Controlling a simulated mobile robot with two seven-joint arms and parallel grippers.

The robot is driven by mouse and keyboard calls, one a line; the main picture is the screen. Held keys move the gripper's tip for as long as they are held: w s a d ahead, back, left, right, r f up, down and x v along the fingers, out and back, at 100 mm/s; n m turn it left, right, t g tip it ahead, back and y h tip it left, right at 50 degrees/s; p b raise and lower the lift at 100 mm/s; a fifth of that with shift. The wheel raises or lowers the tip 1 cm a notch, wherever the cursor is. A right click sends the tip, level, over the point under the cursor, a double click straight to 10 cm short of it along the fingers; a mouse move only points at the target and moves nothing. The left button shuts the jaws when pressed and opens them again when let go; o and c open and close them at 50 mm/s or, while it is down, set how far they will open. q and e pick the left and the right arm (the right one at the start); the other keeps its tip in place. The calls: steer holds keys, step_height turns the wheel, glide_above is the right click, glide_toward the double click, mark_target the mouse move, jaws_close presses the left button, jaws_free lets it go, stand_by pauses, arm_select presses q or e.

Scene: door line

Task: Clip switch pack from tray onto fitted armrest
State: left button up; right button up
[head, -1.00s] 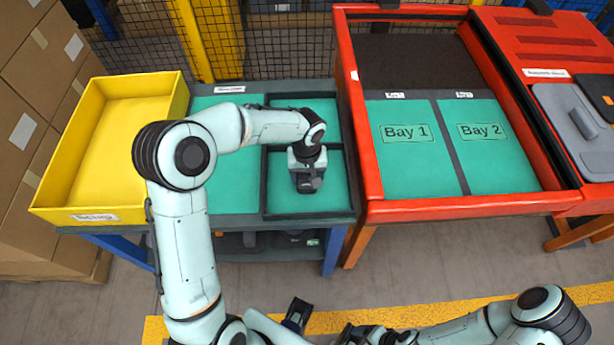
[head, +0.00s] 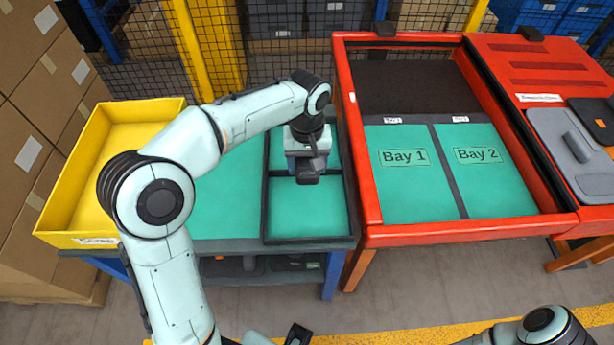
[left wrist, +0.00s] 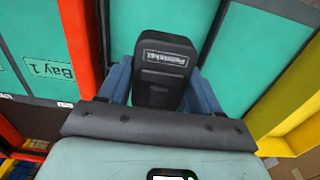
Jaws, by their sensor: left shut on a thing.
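My left gripper (head: 307,172) is shut on a dark switch pack (head: 311,170), above the divider of the black-edged tray (head: 306,240). In the left wrist view the switch pack (left wrist: 162,72) is a dark, rounded block with a white label, between the blue fingers of my left gripper (left wrist: 162,92). The tray's front compartment is bare teal; my arm partly hides the back one. A grey raised armrest (head: 577,147) lies on a grey door panel (head: 561,124) in the red station at right.
A yellow bin (head: 62,190) stands left of the tray. A red-framed table (head: 460,232) with Bay 1 and Bay 2 mats, both empty, stands between tray and panel. A wire fence runs behind. Dark parts (head: 222,267) lie on the shelf below.

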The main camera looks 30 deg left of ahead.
mark_target(307, 163)
arm_select(q)
step_height(307, 163, up, 2)
steer(key=shift+r, duration=0.2)
steer(key=shift+r+p, duration=1.35)
steer(key=shift+r, duration=0.4)
steer(key=shift+f, duration=0.1)
arm_select(e)
steer(key=w+r, duration=0.2)
steer(key=r, duration=0.1)
steer(key=shift+r, duration=0.15)
steer(key=shift+s, duration=0.2)
